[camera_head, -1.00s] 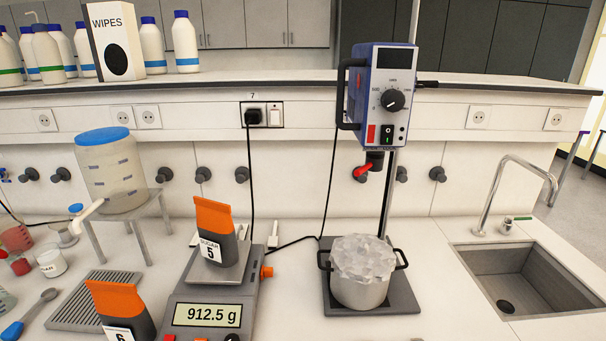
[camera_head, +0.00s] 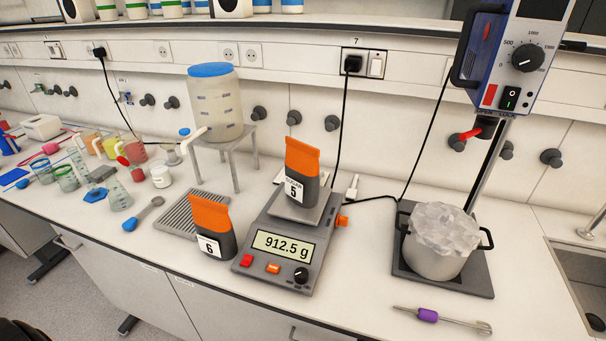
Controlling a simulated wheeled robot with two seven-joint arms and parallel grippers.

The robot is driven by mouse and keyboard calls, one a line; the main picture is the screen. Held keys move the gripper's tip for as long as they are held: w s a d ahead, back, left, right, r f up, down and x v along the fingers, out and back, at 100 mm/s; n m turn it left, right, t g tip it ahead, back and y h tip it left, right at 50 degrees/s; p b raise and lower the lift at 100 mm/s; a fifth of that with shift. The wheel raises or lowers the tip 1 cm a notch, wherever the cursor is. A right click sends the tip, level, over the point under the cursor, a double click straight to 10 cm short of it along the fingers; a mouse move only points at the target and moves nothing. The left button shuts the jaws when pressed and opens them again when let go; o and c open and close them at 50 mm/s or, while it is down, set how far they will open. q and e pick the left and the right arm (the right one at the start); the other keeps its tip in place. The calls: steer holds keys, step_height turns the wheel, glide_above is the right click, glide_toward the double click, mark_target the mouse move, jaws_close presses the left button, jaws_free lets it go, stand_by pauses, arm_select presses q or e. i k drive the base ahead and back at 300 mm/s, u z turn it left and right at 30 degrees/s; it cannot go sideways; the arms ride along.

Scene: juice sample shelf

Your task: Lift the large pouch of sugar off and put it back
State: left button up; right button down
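A large orange and dark grey pouch labelled SUGAR with the number 5 (camera_head: 301,175) stands upright on the pan of a grey scale (camera_head: 275,242). The scale's display reads 912.5 g. A second orange and grey pouch numbered 6 (camera_head: 212,228) stands on the bench just left of the scale, close to the grey ribbed drip tray (camera_head: 178,212). Neither of my grippers shows in the head view, and nothing touches the pouch on the scale.
A pot with a crumpled clear cover (camera_head: 440,245) stands under a blue stirrer (camera_head: 515,60) at right. A purple-handled tool (camera_head: 428,315) lies in front. A container with a blue lid (camera_head: 214,105) stands on a stand behind. Several beakers crowd the left. The bench before the scale is clear.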

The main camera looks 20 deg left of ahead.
mark_target(302, 164)
steer(key=u, duration=1.6)
steer(key=k, duration=1.35)
steer(key=z, duration=1.65)
steer(key=i, duration=0.5)
steer(key=u, duration=0.1)
